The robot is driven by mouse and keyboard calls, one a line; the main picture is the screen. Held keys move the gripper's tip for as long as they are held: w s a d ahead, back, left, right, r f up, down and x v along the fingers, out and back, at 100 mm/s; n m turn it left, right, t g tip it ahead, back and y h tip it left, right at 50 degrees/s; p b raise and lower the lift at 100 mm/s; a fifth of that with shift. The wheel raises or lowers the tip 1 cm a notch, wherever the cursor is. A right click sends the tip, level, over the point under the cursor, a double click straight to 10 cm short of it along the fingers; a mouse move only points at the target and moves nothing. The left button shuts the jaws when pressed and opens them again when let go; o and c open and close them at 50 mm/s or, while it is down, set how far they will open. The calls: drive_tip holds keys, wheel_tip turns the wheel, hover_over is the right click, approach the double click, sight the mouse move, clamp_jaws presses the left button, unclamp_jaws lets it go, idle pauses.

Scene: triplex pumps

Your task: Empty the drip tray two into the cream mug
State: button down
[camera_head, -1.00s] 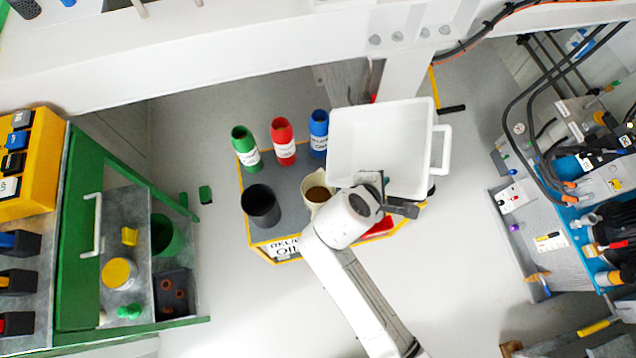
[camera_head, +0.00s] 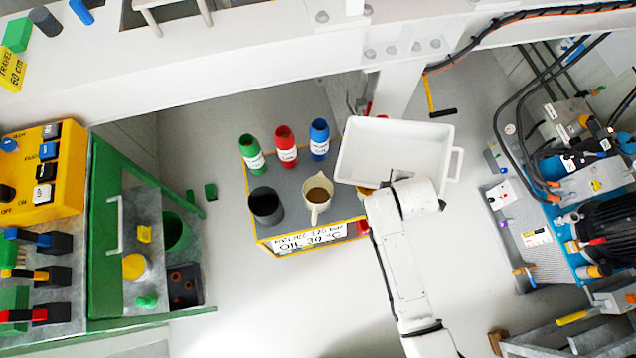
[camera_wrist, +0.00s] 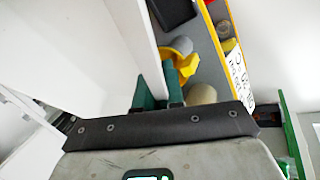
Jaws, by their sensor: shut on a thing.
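The white drip tray (camera_head: 395,150) hangs over the right end of the cart in the head view, its open inside facing the camera. The inside that I see looks plain white. My gripper is shut on the near wall of the tray; its green fingers (camera_wrist: 165,86) show in the wrist view beside the white tray wall (camera_wrist: 120,45). In the head view my wrist covers most of the grip. The cream mug (camera_head: 316,196) stands upright on the cart to the left of the tray, with brown contents. The tray and the mug are apart in the picture.
A dark grey cup (camera_head: 266,206) stands left of the mug. Green (camera_head: 252,155), red (camera_head: 286,146) and blue (camera_head: 319,139) bottles stand along the cart's back. A white beam (camera_head: 300,50) crosses behind. Blue pump machinery (camera_head: 580,200) is at the right.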

drive_tip(key=shift+w+d+f+y, duration=0.2)
drive_tip(key=shift+d+y, duration=0.1)
drive_tip(key=shift+d, duration=0.05)
drive_tip(key=shift+w+d+f+g+y, duration=0.15)
drive_tip(key=shift+d+f+g+y, duration=0.05)
drive_tip(key=shift+d+y, duration=0.15)
drive_tip(key=shift+w+d+f+g+y, duration=0.1)
drive_tip(key=shift+d+f+g+y, duration=0.1)
drive_tip(key=shift+d+y, duration=0.15)
drive_tip(key=shift+w+d+f+m+g+y+b, duration=0.15)
drive_tip(key=shift+d+f+m+y+b, duration=0.05)
drive_tip(key=shift+d+f+y+b, duration=0.3)
drive_tip(key=shift+w+d+f+m+g+y+b, duration=0.15)
drive_tip(key=shift+d+f+m+y+b, duration=0.1)
drive_tip(key=shift+f+y+b, duration=0.25)
drive_tip(key=shift+s+f, duration=0.1)
